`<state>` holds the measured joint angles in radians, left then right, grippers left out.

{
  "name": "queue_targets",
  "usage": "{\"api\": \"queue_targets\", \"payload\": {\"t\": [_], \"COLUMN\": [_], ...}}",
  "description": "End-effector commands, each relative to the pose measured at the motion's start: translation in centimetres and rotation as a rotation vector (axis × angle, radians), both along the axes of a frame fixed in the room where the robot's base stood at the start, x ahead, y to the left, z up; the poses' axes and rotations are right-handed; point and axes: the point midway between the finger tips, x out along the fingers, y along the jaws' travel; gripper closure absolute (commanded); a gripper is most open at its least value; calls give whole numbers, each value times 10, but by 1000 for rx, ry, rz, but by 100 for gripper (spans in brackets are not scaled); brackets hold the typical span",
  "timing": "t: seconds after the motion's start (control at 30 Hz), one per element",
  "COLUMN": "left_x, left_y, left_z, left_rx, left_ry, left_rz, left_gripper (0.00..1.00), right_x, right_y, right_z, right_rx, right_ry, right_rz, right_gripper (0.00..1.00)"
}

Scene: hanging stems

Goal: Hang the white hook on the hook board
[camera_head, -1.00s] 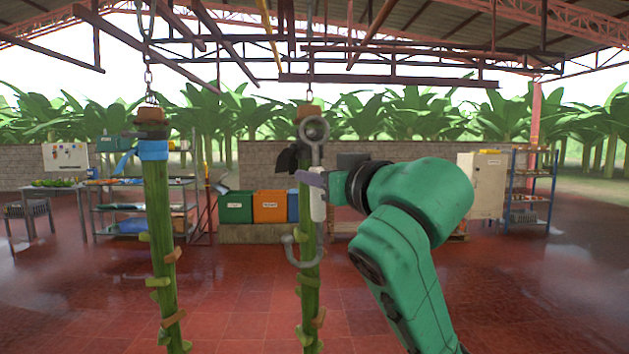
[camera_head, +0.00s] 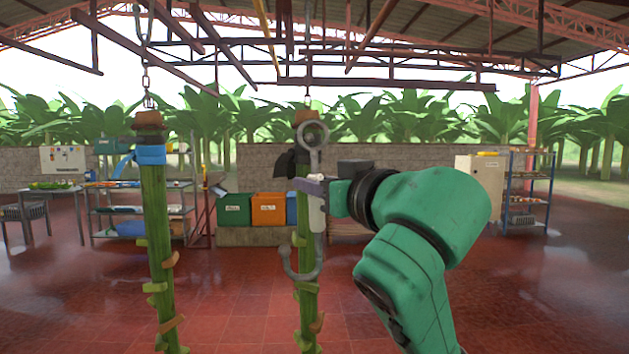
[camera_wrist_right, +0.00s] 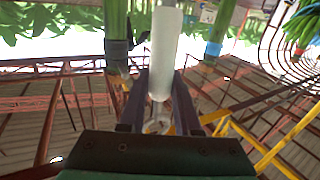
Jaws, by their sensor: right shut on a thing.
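The white hook has a pale handle (camera_head: 317,222), a grey ring at its top and a curved grey hook at its bottom. My right gripper (camera_head: 316,188) is shut on the handle and holds it upright in the air, in front of a hanging green stem (camera_head: 307,305). In the right wrist view the white handle (camera_wrist_right: 165,50) stands between the two dark fingers (camera_wrist_right: 158,100). A white board (camera_head: 62,159) on the wall at the far left may be the hook board; it is too small to tell its hooks. My left gripper is not in view.
Another stem (camera_head: 157,225) with a blue band hangs at left from a chain. Behind stand a loaded rack (camera_head: 137,228), a green bin (camera_head: 234,209), an orange bin (camera_head: 268,209), a white cabinet (camera_head: 480,183) and a blue shelf (camera_head: 529,190). The red floor is open.

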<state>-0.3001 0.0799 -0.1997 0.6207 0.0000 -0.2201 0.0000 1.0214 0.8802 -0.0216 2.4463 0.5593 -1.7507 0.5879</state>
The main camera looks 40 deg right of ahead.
Motion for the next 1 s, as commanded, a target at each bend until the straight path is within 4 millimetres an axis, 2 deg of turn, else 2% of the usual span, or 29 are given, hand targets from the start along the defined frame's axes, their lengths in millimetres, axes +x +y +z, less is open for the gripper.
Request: {"api": "queue_targets", "payload": {"t": [0.4, 0.7, 1.0], "left_x": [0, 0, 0], "left_y": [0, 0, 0], "left_z": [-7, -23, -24], "left_rx": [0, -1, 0], "left_ry": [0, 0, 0], "left_rz": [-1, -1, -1], "left_gripper": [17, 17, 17], "right_x": [-27, -45, -48], "right_y": [20, 34, 36], "right_z": [0, -1, 0], "right_rx": [-1, 1, 1], "right_ry": [-5, -4, 0], "right_rz": [0, 2, -1], "right_gripper": [100, 100, 100]}}
